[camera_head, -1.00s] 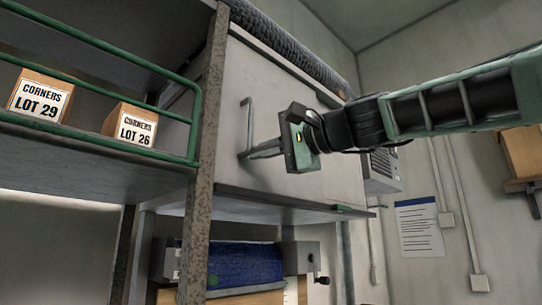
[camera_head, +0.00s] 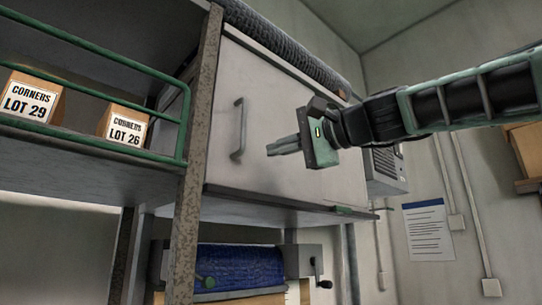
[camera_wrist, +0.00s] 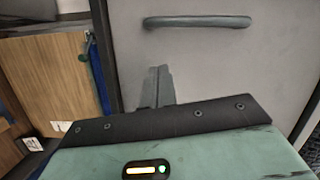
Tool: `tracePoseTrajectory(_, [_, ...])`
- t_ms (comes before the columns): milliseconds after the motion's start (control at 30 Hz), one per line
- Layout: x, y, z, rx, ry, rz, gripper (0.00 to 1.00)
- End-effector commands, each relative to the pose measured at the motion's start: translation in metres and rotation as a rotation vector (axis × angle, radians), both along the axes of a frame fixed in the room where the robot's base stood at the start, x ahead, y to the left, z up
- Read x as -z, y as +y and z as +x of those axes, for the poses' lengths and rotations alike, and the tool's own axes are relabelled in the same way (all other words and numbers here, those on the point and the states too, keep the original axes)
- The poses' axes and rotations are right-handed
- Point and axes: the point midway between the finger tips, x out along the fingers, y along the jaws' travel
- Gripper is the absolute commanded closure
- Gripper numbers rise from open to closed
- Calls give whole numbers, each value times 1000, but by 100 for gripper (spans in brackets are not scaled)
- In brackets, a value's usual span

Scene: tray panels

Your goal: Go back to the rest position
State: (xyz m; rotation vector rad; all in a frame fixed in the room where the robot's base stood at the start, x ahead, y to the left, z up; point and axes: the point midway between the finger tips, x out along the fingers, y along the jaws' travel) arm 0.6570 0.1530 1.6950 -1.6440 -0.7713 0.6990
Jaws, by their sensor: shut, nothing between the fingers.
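My gripper (camera_head: 272,149) is in front of the light grey cabinet door (camera_head: 275,95) in the head view. Its fingers are together and hold nothing. The door's vertical bar handle (camera_head: 238,128) is just left of the fingertips, with a gap between them. In the wrist view the closed fingers (camera_wrist: 158,74) point toward the door, and the handle (camera_wrist: 197,22) lies beyond their tips, clear of them. The door looks closed.
A shelf with a green rail (camera_head: 100,136) holds two boxes, LOT 29 (camera_head: 30,98) and LOT 26 (camera_head: 124,126). A rusty post (camera_head: 198,120) stands left of the door. A blue roll (camera_head: 240,265) sits below. A notice (camera_head: 428,232) hangs on the right wall.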

Motion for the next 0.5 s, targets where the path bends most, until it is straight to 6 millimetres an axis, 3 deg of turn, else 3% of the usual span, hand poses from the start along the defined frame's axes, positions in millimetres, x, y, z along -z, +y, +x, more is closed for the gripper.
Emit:
tracePoseTrajectory(300, [1,-44,-30,7,-1,-1,100])
tracePoseTrajectory(500, [-2,-58,-41,6,-1,-1,100])
